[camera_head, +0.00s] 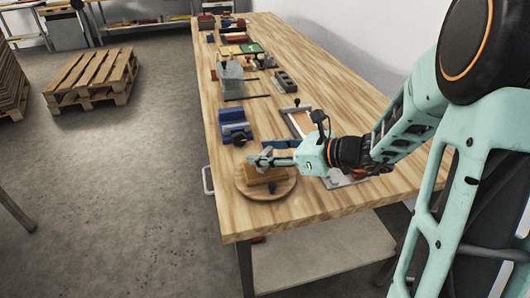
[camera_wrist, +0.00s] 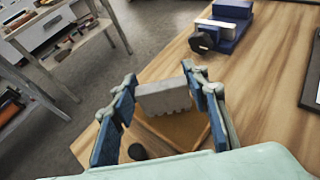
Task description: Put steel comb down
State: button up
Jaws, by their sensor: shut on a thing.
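My gripper (camera_head: 265,160) is shut on a grey steel comb with a toothed lower edge. The comb (camera_wrist: 163,98) shows clearly between the two blue fingers (camera_wrist: 165,100) in the wrist view. It is held above or at a brown block (camera_head: 264,176), which also shows in the wrist view (camera_wrist: 185,130). I cannot tell whether the comb's teeth touch the block. The block sits on a round wooden board (camera_head: 246,190) near the front left corner of the workbench. In the head view the comb is small and partly hidden by my fingers.
A small dark knob-like thing (camera_wrist: 137,152) is beside the block. A blue vise (camera_head: 234,126) stands behind the round board on the wooden bench (camera_head: 330,210). A framed tray (camera_head: 298,122) lies to its right. Several tools and boxes line the bench's far part. The front right bench top is mostly bare.

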jog(key=shift+f, duration=0.15)
jog(key=o, duration=1.3)
jog(key=shift+r, duration=0.35)
jog(key=p+v, duration=0.1)
jog(key=v, duration=1.1)
jog(key=shift+f+p, duration=0.15)
jog(key=shift+p, duration=0.15)
